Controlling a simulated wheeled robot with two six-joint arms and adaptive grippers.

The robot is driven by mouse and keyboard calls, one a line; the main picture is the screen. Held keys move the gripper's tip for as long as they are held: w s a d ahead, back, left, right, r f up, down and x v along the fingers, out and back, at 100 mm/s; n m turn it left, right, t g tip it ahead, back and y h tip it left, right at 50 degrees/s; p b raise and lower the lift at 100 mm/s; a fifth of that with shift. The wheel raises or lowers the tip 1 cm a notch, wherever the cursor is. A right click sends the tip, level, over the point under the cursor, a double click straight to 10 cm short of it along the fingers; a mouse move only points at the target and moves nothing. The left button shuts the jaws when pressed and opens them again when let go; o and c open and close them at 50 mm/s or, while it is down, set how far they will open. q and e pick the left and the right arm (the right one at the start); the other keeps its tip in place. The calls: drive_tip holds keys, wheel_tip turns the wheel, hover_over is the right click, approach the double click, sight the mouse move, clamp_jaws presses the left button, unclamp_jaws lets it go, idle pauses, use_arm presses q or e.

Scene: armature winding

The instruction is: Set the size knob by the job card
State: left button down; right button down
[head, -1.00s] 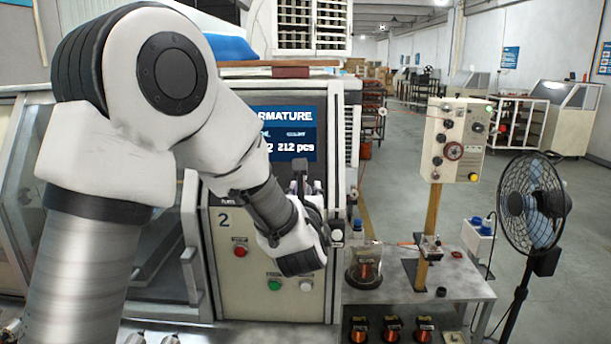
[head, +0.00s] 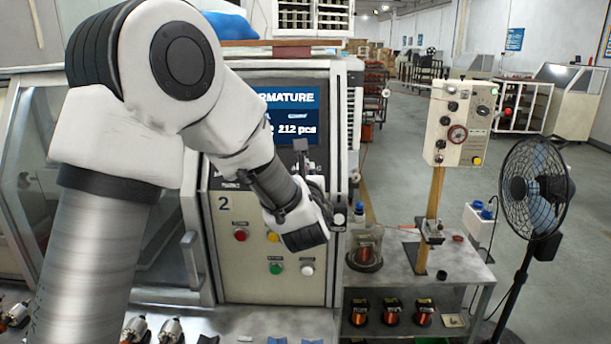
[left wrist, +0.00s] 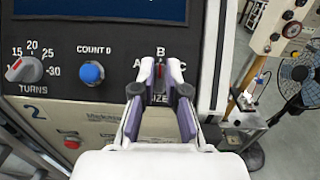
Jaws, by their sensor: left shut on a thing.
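The size knob (left wrist: 159,77) is on the machine's front panel in the left wrist view, with the letters A, B and C around it. Only a thin reddish strip of it shows, upright below B; the rest is hidden. My left gripper (left wrist: 160,82) is shut on the size knob, one finger on each side, and covers part of the SIZE label. In the head view my left arm hides the knob area. The machine's screen (head: 296,128) shows ARMATURE and 212 pcs, partly covered by the arm. No job card is clearly readable. My right gripper is not in view.
The turns knob (left wrist: 23,69) and blue count button (left wrist: 91,73) sit left of the size knob. Red (head: 240,234), green (head: 276,268) and white (head: 307,268) buttons are below. A side table (head: 440,268) and fan (head: 537,190) stand at right.

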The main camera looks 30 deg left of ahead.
use_arm(q)
drive_tip(key=n+g+y+b, duration=0.1)
drive_tip(key=n+b, duration=0.2)
drive_tip(key=n+g+y+b, duration=0.1)
drive_tip(key=n+g+b, duration=0.1)
drive_tip(key=n+b, duration=0.1)
drive_tip(key=n+g+y+b, duration=0.1)
drive_tip(key=n+g+b, duration=0.1)
drive_tip(key=n+b, duration=0.2)
drive_tip(key=shift+w+d+f+y, duration=0.1)
drive_tip(key=shift+y, duration=0.3)
drive_tip(key=shift+n+g, duration=1.4)
drive_tip(key=shift+n, duration=1)
drive_tip(key=c, duration=1.2)
unclamp_jaws()
drive_tip(key=v, duration=0.6)
drive_tip(key=shift+d, duration=0.3)
